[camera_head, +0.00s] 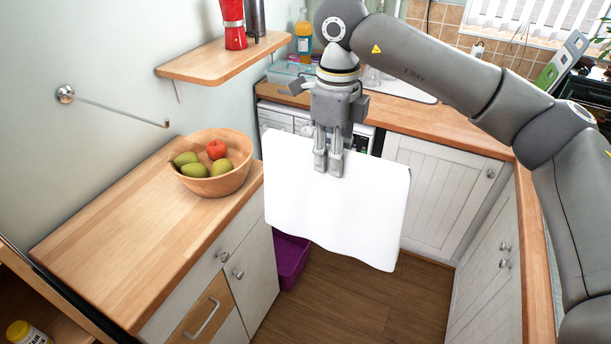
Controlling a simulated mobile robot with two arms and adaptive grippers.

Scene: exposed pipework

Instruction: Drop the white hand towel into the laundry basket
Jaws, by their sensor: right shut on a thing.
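The white hand towel (345,215) hangs spread out from my right gripper (328,165) in the middle of the view. The gripper points down and its fingers are shut on the towel's upper edge. A purple basket (291,258), which looks like the laundry basket, stands on the floor, below and left of the towel. The towel hides most of the basket, so its inside cannot be seen. My left gripper is not in view.
A wooden bowl of fruit (233,179) sits on the left counter (120,235). An empty metal rail (120,106) sticks out from the wall. The wooden floor (350,305) in front is clear.

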